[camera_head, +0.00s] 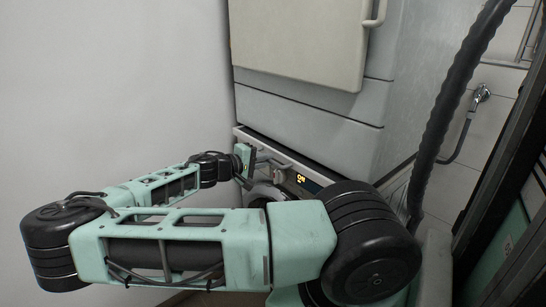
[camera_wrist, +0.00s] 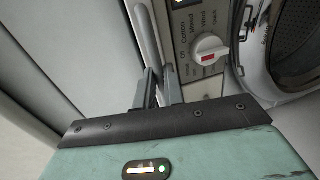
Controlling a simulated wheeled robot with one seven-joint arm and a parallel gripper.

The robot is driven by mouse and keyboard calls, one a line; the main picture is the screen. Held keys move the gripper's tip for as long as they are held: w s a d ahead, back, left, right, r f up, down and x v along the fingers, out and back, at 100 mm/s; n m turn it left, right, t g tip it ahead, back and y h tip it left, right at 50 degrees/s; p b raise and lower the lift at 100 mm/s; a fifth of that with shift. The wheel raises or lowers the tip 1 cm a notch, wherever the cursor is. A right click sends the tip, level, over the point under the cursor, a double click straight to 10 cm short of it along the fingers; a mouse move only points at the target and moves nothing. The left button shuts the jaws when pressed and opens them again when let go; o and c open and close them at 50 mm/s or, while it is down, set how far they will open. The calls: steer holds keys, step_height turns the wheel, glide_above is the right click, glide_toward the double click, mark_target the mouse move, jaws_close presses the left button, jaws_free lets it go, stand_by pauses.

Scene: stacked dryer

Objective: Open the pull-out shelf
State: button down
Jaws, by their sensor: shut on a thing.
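The pull-out shelf's pale bar handle (camera_wrist: 143,32) runs up from between my gripper's fingers in the wrist view. My gripper (camera_wrist: 159,82) is shut on this handle, and its fingers hide part of the bar. In the head view my gripper (camera_head: 246,160) is at the narrow gap level between the upper dryer and the lower washer. The shelf itself is mostly hidden there by my arm, and I cannot tell how far out it stands.
The dryer (camera_head: 300,40) stands above. The washer's panel with a white dial (camera_wrist: 208,48) and round door (camera_wrist: 300,45) lie close to my gripper. A plain wall (camera_head: 110,90) is at left. A dark hose (camera_head: 455,90) hangs at right.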

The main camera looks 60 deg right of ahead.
steer(key=f+v, duration=0.3)
steer(key=v, duration=1.1)
steer(key=a+f+p+v, duration=0.1)
steer(key=f+v, duration=0.2)
steer(key=v, duration=1.2)
steer(key=shift+w+a+p, duration=0.2)
steer(key=shift+a+p, duration=0.1)
steer(key=shift+a, duration=0.1)
steer(key=c, duration=1.5)
jaws_free()
steer(key=b+v, duration=0.2)
steer(key=v, duration=1.5)
steer(key=shift+a+f, duration=0.1)
steer(key=shift+a, duration=0.15)
